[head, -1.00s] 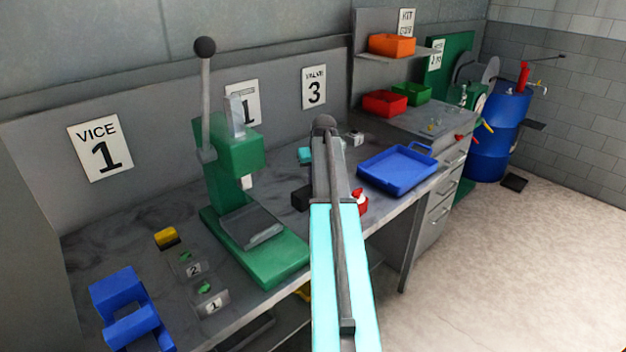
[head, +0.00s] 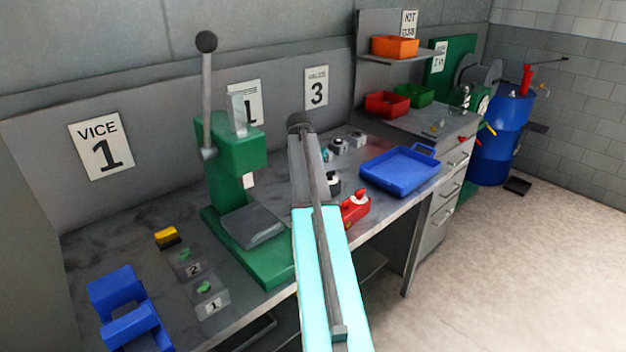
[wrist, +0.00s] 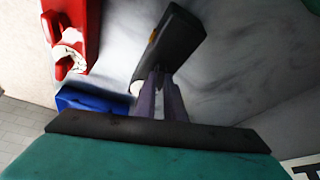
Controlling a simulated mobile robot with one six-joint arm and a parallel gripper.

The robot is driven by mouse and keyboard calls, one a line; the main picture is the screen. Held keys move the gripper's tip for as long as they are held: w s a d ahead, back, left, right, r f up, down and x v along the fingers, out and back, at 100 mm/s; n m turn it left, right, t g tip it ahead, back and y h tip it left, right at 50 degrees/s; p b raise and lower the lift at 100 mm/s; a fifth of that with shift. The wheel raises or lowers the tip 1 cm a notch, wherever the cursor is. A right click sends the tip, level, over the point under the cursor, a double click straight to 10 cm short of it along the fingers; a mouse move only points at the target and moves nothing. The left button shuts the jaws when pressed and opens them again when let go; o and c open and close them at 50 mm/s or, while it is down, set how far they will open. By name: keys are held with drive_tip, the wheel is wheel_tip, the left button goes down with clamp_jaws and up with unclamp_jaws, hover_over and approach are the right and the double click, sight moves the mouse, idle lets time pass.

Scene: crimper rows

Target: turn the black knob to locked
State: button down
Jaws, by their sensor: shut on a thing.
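The black block (wrist: 172,45) with a small yellow mark lies at my fingertips in the wrist view. A white piece (wrist: 134,88) shows at its near end, beside the fingers. In the head view the black knob (head: 333,177) seems to sit over a white disc, just right of my arm. My gripper (wrist: 160,78) is shut on what appears to be this knob; the fingers hide most of it in the wrist view. The fingers are hidden behind my arm in the head view. I cannot read the knob's angle or any locked mark.
A red unit (head: 355,208) with red knobs stands close right of the black one. A blue tray (head: 400,170) lies further right. The green press (head: 235,160) stands left of my arm. Grey units (head: 336,146) sit behind on the bench.

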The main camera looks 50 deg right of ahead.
drive_tip(key=shift+w+m+g+b, duration=0.15)
drive_tip(key=shift+m+g+b, duration=0.5)
drive_tip(key=shift+m, duration=1.35)
drive_tip(key=c, duration=1.8)
unclamp_jaws()
drive_tip(key=shift+c, duration=0.2)
drive_tip(key=shift+r, duration=0.1)
drive_tip(key=shift+a+r+p, duration=0.2)
drive_tip(key=shift+r+p, duration=0.25)
drive_tip(key=shift+r, duration=0.05)
drive_tip(key=p+v, duration=0.5)
drive_tip(key=v, duration=0.7)
drive_tip(key=shift+a+r+p, duration=0.2)
drive_tip(key=shift+r+p, duration=0.05)
drive_tip(key=shift+p, duration=0.05)
